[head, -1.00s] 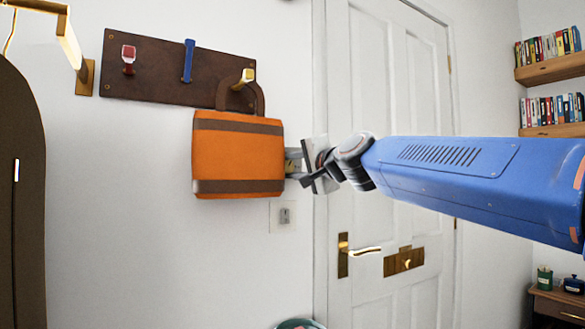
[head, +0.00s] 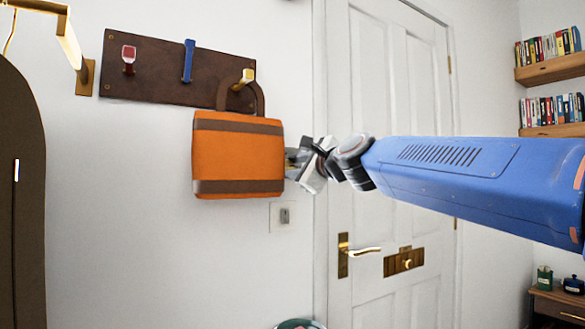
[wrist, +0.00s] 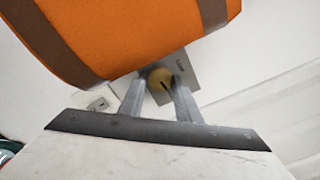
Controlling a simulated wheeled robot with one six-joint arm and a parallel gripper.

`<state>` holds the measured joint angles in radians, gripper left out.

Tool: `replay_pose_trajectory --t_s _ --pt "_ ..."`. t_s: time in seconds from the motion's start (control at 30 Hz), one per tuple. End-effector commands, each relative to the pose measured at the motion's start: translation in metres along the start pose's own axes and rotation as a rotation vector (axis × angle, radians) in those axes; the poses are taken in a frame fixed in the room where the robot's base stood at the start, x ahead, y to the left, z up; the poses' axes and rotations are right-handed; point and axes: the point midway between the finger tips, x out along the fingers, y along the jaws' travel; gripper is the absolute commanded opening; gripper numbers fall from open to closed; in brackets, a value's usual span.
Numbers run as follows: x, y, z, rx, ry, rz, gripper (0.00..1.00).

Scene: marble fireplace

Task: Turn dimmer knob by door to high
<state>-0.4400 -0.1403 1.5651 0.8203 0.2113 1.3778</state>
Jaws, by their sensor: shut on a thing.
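The dimmer knob (wrist: 160,80) is a round brass knob with a dark mark, on a grey wall plate (wrist: 207,73) with small lettering too small to read surely. In the wrist view my gripper (wrist: 158,90) has one finger on each side of the knob and is shut on it. In the head view my gripper (head: 292,164) reaches the wall just right of the orange bag (head: 238,155). The knob cannot be made out there, behind the bag and my fingers. The white door (head: 385,120) stands to the right.
The orange bag hangs from a hook on the brown rack (head: 150,80) and also crowds the top of the wrist view (wrist: 120,35). A small switch plate (head: 284,216) sits below the bag. The door has a brass handle (head: 362,251). The wall below the bag is largely clear.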

Motion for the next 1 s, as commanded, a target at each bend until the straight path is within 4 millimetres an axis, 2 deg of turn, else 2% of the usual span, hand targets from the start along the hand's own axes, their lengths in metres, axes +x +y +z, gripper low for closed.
replay_pose_trajectory --t_s 0.4,0.9,0.93,0.97,1.0 --pt "0.0005 0.0023 -0.0015 0.167 0.002 0.004 0.08" --pt "0.0006 0.0025 -0.0015 0.186 0.002 0.005 0.08" --pt "0.0006 0.0025 -0.0015 0.185 0.002 0.005 0.33" --pt "0.0006 0.0024 -0.0015 0.185 0.002 0.005 0.38" --pt "0.0006 0.0022 -0.0014 0.185 0.002 0.004 0.38"
